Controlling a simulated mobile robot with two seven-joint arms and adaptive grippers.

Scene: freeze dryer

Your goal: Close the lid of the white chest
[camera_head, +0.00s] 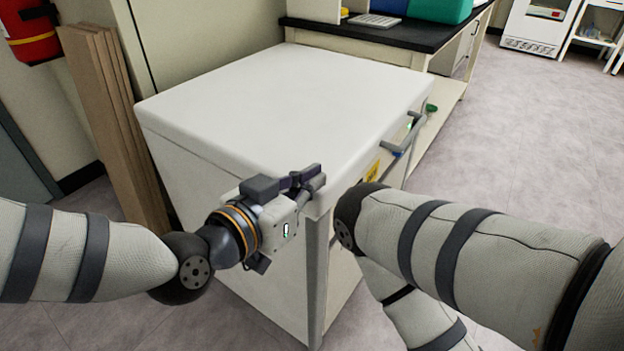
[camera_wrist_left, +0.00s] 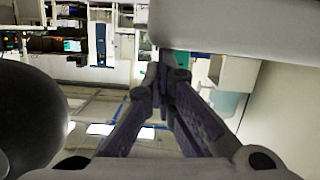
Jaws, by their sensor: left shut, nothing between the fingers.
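The white chest (camera_head: 245,245) stands in the middle of the head view. Its lid (camera_head: 290,95) lies flat across the top; I cannot tell whether a thin gap is left at its front edge. A grey handle (camera_head: 405,135) is on the right-hand side. My left gripper (camera_head: 312,178) is shut and empty at the lid's near corner, partly covering it; I cannot tell whether it touches. In the left wrist view its fingers (camera_wrist_left: 166,72) meet just beside a pale surface (camera_wrist_left: 240,28), likely the chest. My right arm crosses the chest's lower right; its gripper is out of view.
Brown boards (camera_head: 108,120) lean on the wall left of the chest. A dark-topped bench (camera_head: 375,32) with a green box (camera_head: 440,10) stands behind it. Open floor (camera_head: 530,130) lies to the right.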

